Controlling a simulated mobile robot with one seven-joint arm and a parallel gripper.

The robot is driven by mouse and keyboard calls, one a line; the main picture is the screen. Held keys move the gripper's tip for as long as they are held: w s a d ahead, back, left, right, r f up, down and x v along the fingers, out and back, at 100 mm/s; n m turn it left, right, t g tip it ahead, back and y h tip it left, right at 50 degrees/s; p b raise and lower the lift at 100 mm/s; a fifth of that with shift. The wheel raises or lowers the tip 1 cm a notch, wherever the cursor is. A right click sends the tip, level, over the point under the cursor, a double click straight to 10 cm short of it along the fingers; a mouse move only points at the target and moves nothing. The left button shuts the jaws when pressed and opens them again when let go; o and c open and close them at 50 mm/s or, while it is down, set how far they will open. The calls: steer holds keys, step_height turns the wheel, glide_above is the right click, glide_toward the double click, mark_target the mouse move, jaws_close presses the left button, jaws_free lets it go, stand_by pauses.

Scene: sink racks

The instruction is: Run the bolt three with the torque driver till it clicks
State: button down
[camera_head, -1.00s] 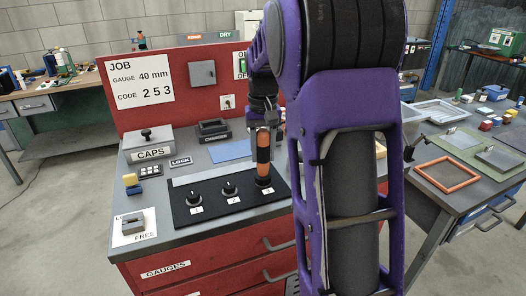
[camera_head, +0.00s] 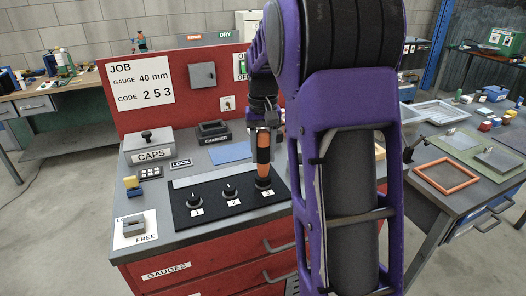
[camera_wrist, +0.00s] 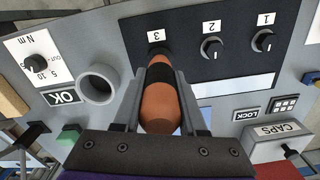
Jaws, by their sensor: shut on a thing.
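My gripper (camera_head: 264,128) is shut on an orange and black torque driver (camera_head: 263,155) and holds it upright over the bolt station marked 3 on the black panel (camera_head: 214,211). The driver also shows in the wrist view (camera_wrist: 159,107), between my two fingers (camera_wrist: 160,84). Its lower end meets the round base at station 3; the bolt itself is hidden under it. Stations 1 (camera_head: 195,201) and 2 (camera_head: 229,190) each have a black knob-like piece with a white pointer mark. The wrist view also shows station 3's base (camera_wrist: 159,49).
A CAPS box (camera_head: 148,143), a keypad (camera_head: 150,172), a LOCK label (camera_head: 181,163) and a charger (camera_head: 213,130) stand behind the panel. In the wrist view, a grey ring (camera_wrist: 99,83), an OK sign (camera_wrist: 62,97) and a Nm dial (camera_wrist: 36,63) lie beside station 3.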

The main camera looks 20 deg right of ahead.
mark_target(263, 130)
steer(key=shift+w+r+p, duration=0.1)
steer(key=shift+r+p, duration=1)
steer(key=shift+r, duration=1.05)
